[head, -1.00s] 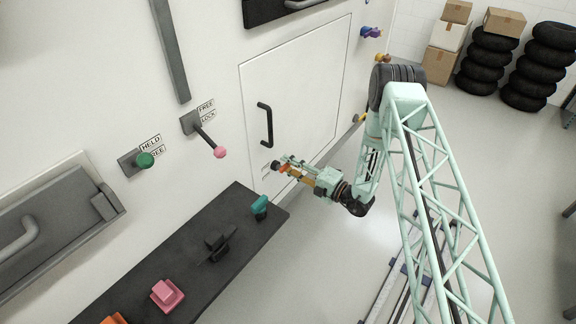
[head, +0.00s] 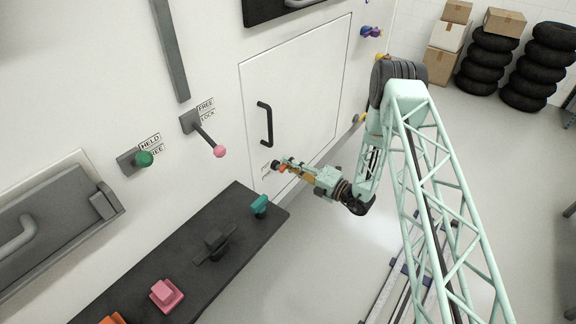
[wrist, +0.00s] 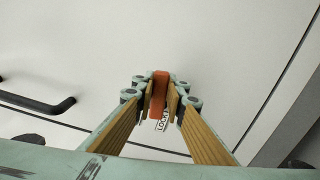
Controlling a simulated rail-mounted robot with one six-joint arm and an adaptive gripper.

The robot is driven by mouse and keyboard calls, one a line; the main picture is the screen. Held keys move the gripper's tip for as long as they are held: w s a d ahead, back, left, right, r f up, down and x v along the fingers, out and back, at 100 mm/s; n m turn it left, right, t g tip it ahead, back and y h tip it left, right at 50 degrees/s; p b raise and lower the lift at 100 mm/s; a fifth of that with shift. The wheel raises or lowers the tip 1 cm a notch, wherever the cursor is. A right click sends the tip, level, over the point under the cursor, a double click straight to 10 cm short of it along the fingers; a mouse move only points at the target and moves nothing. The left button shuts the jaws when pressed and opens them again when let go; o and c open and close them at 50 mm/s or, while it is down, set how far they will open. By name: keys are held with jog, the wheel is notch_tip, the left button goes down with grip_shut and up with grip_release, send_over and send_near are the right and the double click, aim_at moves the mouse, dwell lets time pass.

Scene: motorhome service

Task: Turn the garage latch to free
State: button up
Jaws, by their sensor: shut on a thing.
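The garage latch has an orange handle (head: 282,169) on a dark pivot (head: 275,166), low on the left edge of the pale garage door (head: 310,85). My gripper (head: 285,167) is shut on the orange handle. In the wrist view the orange handle (wrist: 158,95) stands between the two fingertips, lengthwise in the picture. A label reading LOCK (wrist: 162,123) shows just beside the handle. The rest of the label and the latch's pivot are hidden by the handle and fingers.
A black door handle (head: 265,124) is just above the latch. A lever with a pink knob (head: 220,151), marked FREE and LOCK, and a green knob (head: 144,159) are to the left. A dark shelf (head: 150,265) with several coloured parts lies below.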

jog(key=n, duration=0.2)
jog(key=r+n+b, duration=0.1)
jog(key=n, duration=0.2)
jog(key=shift+s+a+r+n+b, duration=0.2)
jog(key=shift+s+r+n+b, duration=0.1)
jog(key=shift+n+b, duration=0.1)
jog(key=n, duration=0.2)
jog(key=n+b, duration=0.1)
jog(key=shift+s+a+r+n, duration=0.25)
jog(key=shift+s+r+n, duration=0.05)
jog(key=shift+s+r, duration=0.05)
jog(key=n, duration=0.1)
jog(key=n+b, duration=0.1)
jog(key=n, duration=0.1)
jog(key=shift+s+a+r+n+b, duration=0.25)
jog(key=shift+s+n+b, duration=0.05)
jog(key=shift+s, duration=0.1)
jog(key=shift+s+a+r+n+b, duration=0.1)
jog(key=shift+s+n+b, duration=0.1)
jog(key=shift+n, duration=0.3)
jog(key=shift+s+a+f+n+b, duration=0.1)
jog(key=shift+n+b, duration=0.15)
jog(key=shift+n, duration=0.25)
jog(key=shift+s+a+r+n+b, duration=0.1)
jog(key=shift+n+b, duration=0.1)
jog(key=shift+n, duration=0.3)
jog(key=o, duration=0.9)
jog(key=shift+s+d, duration=0.1)
